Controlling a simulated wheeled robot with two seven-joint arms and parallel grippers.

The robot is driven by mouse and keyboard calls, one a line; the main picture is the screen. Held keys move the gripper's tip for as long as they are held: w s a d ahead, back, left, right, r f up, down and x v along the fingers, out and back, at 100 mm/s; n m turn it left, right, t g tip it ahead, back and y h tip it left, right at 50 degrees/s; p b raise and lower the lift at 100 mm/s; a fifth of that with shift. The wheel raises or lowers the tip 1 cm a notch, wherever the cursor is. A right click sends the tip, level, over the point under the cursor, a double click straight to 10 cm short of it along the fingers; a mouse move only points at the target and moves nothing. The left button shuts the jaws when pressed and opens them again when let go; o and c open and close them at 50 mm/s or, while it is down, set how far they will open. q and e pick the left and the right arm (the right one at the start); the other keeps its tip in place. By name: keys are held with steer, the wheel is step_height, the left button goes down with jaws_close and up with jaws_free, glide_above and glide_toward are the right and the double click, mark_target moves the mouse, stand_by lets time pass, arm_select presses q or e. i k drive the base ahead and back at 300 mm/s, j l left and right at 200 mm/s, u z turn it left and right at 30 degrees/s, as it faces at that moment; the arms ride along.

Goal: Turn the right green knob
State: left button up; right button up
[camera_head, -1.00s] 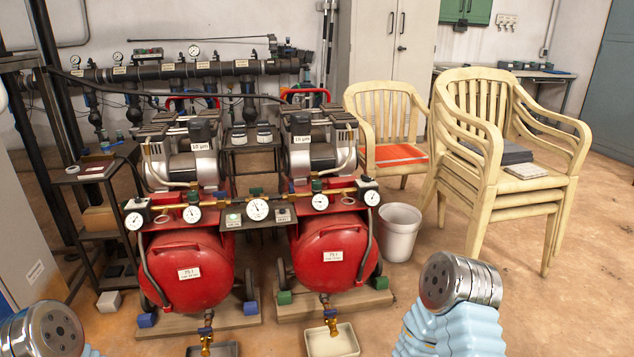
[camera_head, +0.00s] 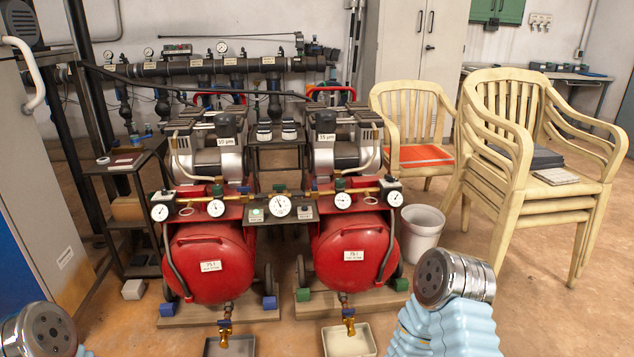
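Two red compressors stand side by side, a left one (camera_head: 208,272) and a right one (camera_head: 352,254). A brass pipe with several round gauges runs across their fronts. Parts of my two arms show at the bottom left and bottom right, apart from the compressors. Neither gripper is in view.
Two shallow trays lie on the floor under the drain taps, a dark one (camera_head: 207,348) and a pale one (camera_head: 328,343). A white bucket (camera_head: 421,231) and stacked cream chairs (camera_head: 520,205) stand to the right. A dark side shelf (camera_head: 110,167) is at the left.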

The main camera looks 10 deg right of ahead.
mark_target(339, 182)
steer(key=l+u, duration=0.2)
steer(key=u, duration=0.25)
steer(key=i+l+u, duration=0.1)
steer(key=u, duration=0.35)
steer(key=l+u, duration=0.3)
steer(key=u, duration=0.15)
steer(key=l+u, duration=0.25)
steer(key=u, duration=0.15)
